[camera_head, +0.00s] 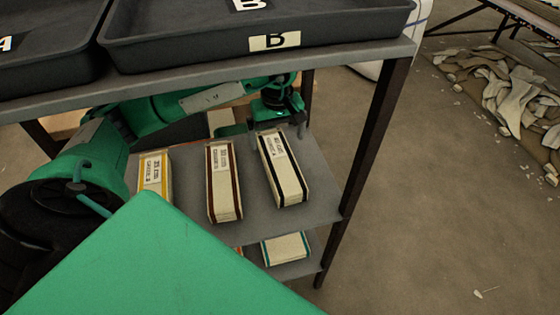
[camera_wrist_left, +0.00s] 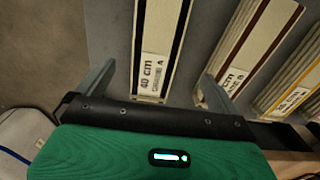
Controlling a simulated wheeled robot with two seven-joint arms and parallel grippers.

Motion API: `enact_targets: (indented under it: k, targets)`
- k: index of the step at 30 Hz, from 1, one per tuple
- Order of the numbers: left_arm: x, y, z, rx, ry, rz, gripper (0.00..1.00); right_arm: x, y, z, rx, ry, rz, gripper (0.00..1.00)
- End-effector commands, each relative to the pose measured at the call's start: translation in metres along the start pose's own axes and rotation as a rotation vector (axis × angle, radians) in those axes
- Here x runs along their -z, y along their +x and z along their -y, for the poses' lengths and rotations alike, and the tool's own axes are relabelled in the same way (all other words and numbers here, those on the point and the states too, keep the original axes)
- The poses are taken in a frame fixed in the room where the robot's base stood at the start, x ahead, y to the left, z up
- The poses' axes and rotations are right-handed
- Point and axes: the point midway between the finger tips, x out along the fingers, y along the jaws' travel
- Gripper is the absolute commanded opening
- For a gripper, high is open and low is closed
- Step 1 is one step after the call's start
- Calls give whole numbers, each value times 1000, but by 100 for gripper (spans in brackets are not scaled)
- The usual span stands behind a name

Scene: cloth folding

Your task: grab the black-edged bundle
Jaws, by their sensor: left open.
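The black-edged bundle (camera_head: 287,180) is a long pale block with two black stripes and a white label, lying on the grey middle shelf. In the left wrist view the bundle (camera_wrist_left: 158,45) has its label, "40 cm", towards the gripper. My left gripper (camera_head: 273,127) is open at the bundle's labelled far end. In the left wrist view its fingers (camera_wrist_left: 157,76) stand one on each side of that end, with gaps visible. Whether they are down at the bundle's height is unclear. My right gripper is not in view.
A brown-edged bundle (camera_head: 223,190) and a yellow-edged bundle (camera_head: 154,175) lie to the left on the shelf. A teal-edged bundle (camera_head: 285,248) is on a lower shelf. Black trays (camera_head: 350,25) sit on the top shelf above my arm. A dark post (camera_head: 370,140) stands to the right.

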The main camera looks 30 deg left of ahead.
Motion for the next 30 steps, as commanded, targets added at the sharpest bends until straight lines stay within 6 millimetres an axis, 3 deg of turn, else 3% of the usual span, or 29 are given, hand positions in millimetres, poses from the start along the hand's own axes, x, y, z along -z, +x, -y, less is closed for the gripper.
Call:
enact_targets:
  k: [4,11,21,30]
  targets:
    - [0,28,0,2,0,3,98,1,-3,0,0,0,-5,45]
    - [0,45,-1,0,0,1,98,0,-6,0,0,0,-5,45]
    - [-1,90,-6,0,0,2,98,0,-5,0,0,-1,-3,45]
    - [0,94,-6,-1,1,0,98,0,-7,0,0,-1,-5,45]
